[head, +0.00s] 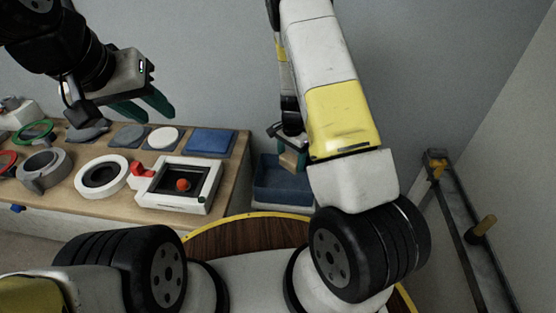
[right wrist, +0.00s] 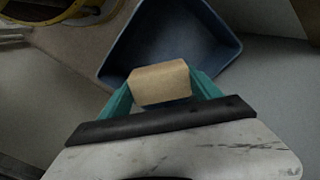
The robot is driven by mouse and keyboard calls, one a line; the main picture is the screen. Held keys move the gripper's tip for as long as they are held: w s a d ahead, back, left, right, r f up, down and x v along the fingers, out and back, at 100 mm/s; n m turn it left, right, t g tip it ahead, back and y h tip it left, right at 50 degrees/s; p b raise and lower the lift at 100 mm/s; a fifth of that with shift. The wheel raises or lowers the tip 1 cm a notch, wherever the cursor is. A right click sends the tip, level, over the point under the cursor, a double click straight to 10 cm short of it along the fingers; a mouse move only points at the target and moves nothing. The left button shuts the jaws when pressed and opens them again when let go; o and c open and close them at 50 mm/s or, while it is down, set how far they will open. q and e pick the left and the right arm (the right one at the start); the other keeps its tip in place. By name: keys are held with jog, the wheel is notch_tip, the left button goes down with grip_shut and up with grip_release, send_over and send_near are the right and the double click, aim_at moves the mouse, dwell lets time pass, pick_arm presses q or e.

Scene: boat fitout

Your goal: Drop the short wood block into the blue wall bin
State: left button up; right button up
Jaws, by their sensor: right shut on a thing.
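The short wood block (right wrist: 160,83) is tan and held between the teal fingers of my right gripper (right wrist: 163,92) in the right wrist view. In the head view the block (head: 291,160) shows small beside my right arm, over the blue wall bin (head: 270,192). The bin (right wrist: 220,40) lies beyond and below the block in the right wrist view, and its open inside looks empty where visible. Part of the bin is hidden by my right arm in the head view. My left gripper (head: 146,106) is open and empty above the back of the workbench.
A wooden bench (head: 232,185) at left holds a white framed box with a red knob (head: 181,186), white and grey rings, discs and a blue square pad (head: 207,141). A round wood-topped table (head: 240,238) stands in front. A metal rail (head: 465,225) leans at right.

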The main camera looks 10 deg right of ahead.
jog(key=shift+f, duration=2)
jog(key=o, duration=1.5)
jog(key=shift+r, duration=0.15)
notch_tip(320, 180, up, 8)
jog(key=shift+f, duration=0.2)
